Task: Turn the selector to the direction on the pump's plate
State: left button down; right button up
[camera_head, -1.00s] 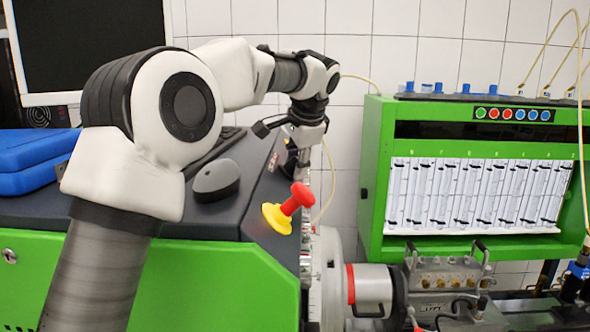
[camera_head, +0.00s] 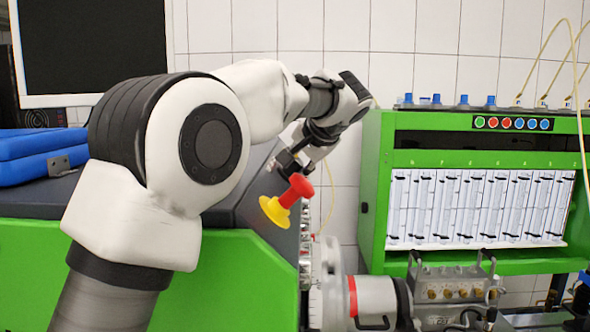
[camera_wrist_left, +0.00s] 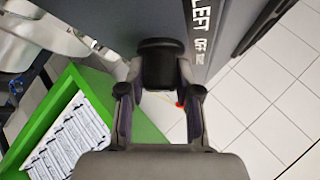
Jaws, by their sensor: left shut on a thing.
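The selector is a black knob (camera_wrist_left: 160,62) on the dark panel in the left wrist view. My left gripper (camera_wrist_left: 158,92) is shut on it, with one finger on each side. The words LEFT and OFF are printed on the panel beside it. In the head view my left gripper (camera_head: 287,160) is at the right end of the dark console top, just above the red and yellow stop button; the selector is hard to make out there. The pump (camera_head: 375,297) stands to the right of the console, and no direction on its plate is readable. My right gripper does not show.
The red and yellow stop button (camera_head: 275,210) sticks up close below my left gripper. A green cabinet with glass tubes (camera_head: 480,205) stands at the right. A blue case (camera_head: 35,155) and a monitor (camera_head: 90,45) are at the left.

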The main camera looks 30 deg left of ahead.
pick_arm(q)
jog(key=shift+r, duration=0.2)
jog(key=c, duration=0.8)
grip_release()
jog(key=shift+w, duration=0.1)
jog(key=shift+w+f, duration=0.2)
jog(key=v, duration=1.2)
